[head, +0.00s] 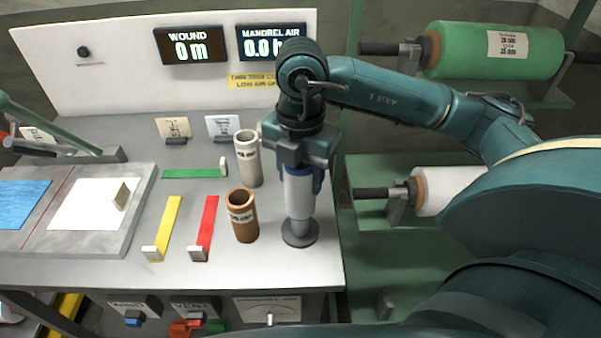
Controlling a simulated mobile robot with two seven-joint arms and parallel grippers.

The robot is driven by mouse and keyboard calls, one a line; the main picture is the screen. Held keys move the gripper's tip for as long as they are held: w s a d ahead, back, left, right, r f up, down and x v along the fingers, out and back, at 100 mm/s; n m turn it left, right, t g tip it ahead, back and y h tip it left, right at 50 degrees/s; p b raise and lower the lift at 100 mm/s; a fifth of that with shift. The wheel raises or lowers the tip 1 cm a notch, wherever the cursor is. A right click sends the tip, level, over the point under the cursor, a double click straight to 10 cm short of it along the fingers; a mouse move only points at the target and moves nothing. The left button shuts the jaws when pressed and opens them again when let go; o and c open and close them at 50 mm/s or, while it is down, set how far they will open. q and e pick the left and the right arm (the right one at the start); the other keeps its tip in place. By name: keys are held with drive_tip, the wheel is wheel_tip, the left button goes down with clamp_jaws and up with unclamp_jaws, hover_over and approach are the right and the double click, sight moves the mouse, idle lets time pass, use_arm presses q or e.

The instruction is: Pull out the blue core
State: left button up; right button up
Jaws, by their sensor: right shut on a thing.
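My right gripper (302,168) points straight down and is shut around the upper part of an upright cylinder. Blue (318,182), likely the blue core, shows just under the jaws at the cylinder's upper edge. The cylinder's pale grey-white body (300,200) tapers below to a round dark base (300,238) on the bench. The jaws hide the top of the cylinder, and I cannot tell whether the blue part is still seated. My left gripper is not in view.
A brown core (243,220) and a beige core (248,160) stand close left of the cylinder. Red (204,225), yellow (165,225) and green (192,173) strips lie further left. Film rolls (495,50) are on the right. A panel with displays (190,47) stands behind.

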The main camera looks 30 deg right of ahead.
drive_tip(key=shift+r+p, duration=1.1)
drive_tip(key=shift+r, duration=1.95)
drive_tip(key=shift+r, duration=0.15)
wheel_tip(320, 180, up, 3)
drive_tip(key=shift+f, duration=0.15)
